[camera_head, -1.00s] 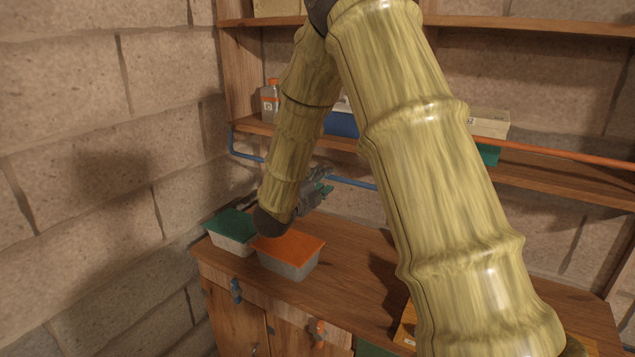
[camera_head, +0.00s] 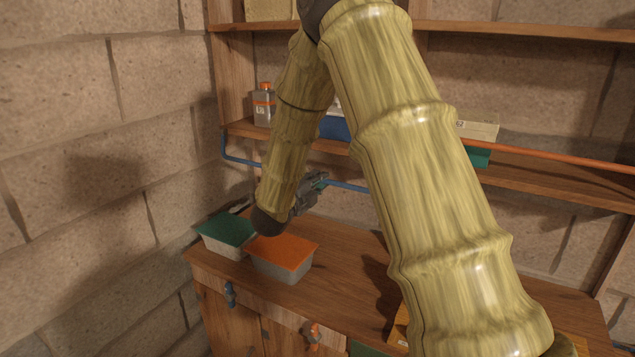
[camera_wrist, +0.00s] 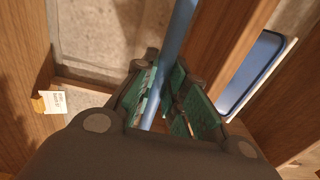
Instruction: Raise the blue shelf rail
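The blue shelf rail (camera_head: 345,185) runs below the front edge of the middle shelf, from a bent end at the left side post; my arm hides parts of it. My gripper (camera_head: 318,180) is at the rail, below the shelf. In the wrist view the blue rail (camera_wrist: 177,45) passes between the teal finger pads of my gripper (camera_wrist: 160,95). The pads lie close against it on both sides, and the fingers look shut on it.
An orange rail (camera_head: 560,154) crosses the shelf front at right. A grey bottle (camera_head: 264,105) and a pale box (camera_head: 478,130) stand on the middle shelf. Green-lidded (camera_head: 228,229) and orange-lidded (camera_head: 283,250) tubs stand on the counter below my arm. A wall is close at left.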

